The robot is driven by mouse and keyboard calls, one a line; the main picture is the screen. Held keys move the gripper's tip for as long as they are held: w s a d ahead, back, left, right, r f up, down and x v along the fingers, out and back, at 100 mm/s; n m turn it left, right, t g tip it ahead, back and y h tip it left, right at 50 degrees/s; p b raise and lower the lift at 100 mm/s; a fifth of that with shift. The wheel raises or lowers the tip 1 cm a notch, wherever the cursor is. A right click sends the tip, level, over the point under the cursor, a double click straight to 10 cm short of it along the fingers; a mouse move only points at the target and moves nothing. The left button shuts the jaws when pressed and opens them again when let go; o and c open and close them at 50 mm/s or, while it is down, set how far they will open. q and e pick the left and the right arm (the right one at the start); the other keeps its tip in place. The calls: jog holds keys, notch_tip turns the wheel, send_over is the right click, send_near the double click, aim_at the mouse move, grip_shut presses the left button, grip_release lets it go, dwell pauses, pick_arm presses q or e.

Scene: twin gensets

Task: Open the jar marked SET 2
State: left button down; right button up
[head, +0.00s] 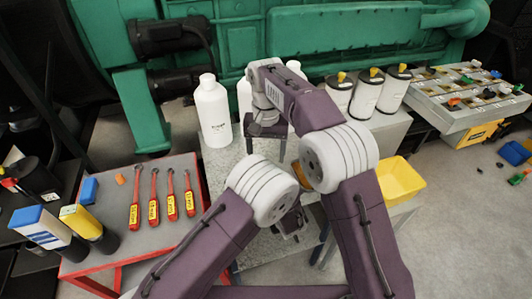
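No lettering reading SET 2 can be made out. Three white canisters with dark rims and yellow tops, the left one (340,92), the middle one (367,92) and the right one (393,90), stand at the back right of the bench; any writing on them is too small to read. My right gripper (265,150) points down over the light bench top, fingers apart, with nothing seen between them. My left gripper (291,226) is low in the middle, largely covered by its own arm, so its fingers cannot be judged.
A white bottle (212,112) stands left of my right gripper; others are partly hidden behind it. A yellow bin (402,180) is at right, below a parts tray (462,112). Green machinery (350,40) spans the back.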

notch_tip(320, 180, down, 8)
dwell(0.5)
grip_shut()
jog(key=n, duration=0.3)
dwell(0.3)
jog(key=shift+r, duration=0.2)
dwell(0.3)
jog(key=shift+r, duration=0.95)
